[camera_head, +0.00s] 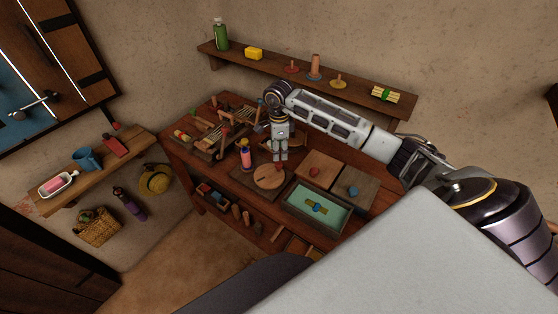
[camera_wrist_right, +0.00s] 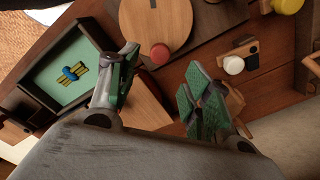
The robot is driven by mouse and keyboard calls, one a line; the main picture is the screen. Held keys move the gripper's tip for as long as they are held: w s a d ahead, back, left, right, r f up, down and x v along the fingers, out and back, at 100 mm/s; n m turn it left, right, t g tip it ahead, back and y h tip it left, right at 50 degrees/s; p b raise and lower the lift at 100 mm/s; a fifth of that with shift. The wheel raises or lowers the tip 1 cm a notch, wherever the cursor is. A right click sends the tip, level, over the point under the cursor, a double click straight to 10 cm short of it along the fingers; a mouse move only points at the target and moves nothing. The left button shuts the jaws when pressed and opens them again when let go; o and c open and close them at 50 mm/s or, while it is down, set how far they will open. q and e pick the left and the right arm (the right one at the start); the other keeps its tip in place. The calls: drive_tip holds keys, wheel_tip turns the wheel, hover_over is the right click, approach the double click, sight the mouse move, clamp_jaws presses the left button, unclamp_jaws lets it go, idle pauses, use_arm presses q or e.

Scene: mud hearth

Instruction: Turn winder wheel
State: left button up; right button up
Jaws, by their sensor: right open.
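The winder wheel, a flat round wooden disc (camera_head: 267,177), lies on a dark board on the workbench. In the right wrist view the disc (camera_wrist_right: 150,18) is at the top, with a red knob (camera_wrist_right: 160,53) at its near edge. My right gripper (camera_head: 280,157) points down beside the wheel in the head view and hides part of its far side. In the wrist view its two fingers (camera_wrist_right: 161,75) are apart with nothing between them, the red knob showing beyond the gap. I cannot tell whether they touch anything. My left gripper is not in view.
A pink-and-yellow spool-like object (camera_head: 245,156) stands left of the wheel. A green-lined tray (camera_head: 297,213) and wooden boards (camera_head: 318,165) lie to its right. Wooden frames and tools (camera_head: 222,135) fill the bench's left end. A wall shelf (camera_head: 350,89) runs behind my arm.

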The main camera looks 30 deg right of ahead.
sight(279, 163)
drive_tip(key=shift+f+p, duration=0.5)
drive_tip(key=shift+f, duration=3)
drive_tip(key=shift+c, duration=0.2)
drive_tip(key=c, duration=1)
